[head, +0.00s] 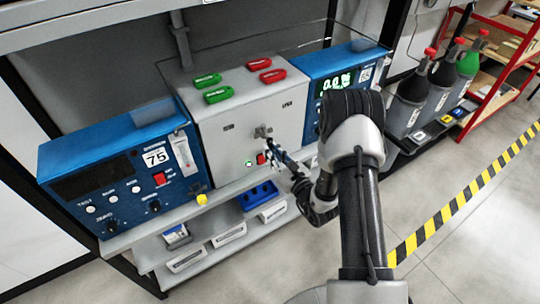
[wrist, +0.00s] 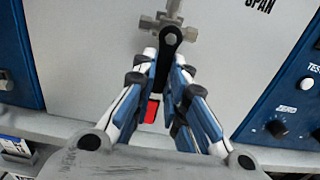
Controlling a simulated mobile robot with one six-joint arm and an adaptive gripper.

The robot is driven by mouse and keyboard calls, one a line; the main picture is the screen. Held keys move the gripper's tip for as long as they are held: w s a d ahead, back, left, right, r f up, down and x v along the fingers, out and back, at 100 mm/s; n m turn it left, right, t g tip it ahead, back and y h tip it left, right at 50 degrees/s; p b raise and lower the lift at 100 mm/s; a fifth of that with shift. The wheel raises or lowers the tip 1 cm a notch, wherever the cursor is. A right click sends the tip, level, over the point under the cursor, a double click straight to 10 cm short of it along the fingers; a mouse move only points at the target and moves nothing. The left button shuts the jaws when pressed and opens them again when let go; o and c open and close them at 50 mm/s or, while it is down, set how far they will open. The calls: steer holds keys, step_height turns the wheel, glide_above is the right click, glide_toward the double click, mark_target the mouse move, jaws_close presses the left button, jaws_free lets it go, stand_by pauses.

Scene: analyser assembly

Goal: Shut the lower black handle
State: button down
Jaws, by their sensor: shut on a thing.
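The black handle (wrist: 170,42) hangs down, slightly tilted, from a metal valve (wrist: 160,21) on the front of the grey box. My gripper (wrist: 164,68) is shut on this handle, with one blue-and-white finger on each side of it. The fingers hide part of the handle's lower end. In the head view my gripper (head: 272,153) reaches the front of the grey box (head: 228,116) just below the valve (head: 263,131). The handle itself is too small to make out clearly there.
A red switch (wrist: 151,111) sits behind my fingers. A blue analyser (head: 90,190) stands left of the box and another (head: 312,72) stands right. A shelf edge (head: 150,232) runs below.

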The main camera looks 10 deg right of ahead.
steer(key=c, duration=1.6)
jaws_free()
steer(key=v, duration=1.2)
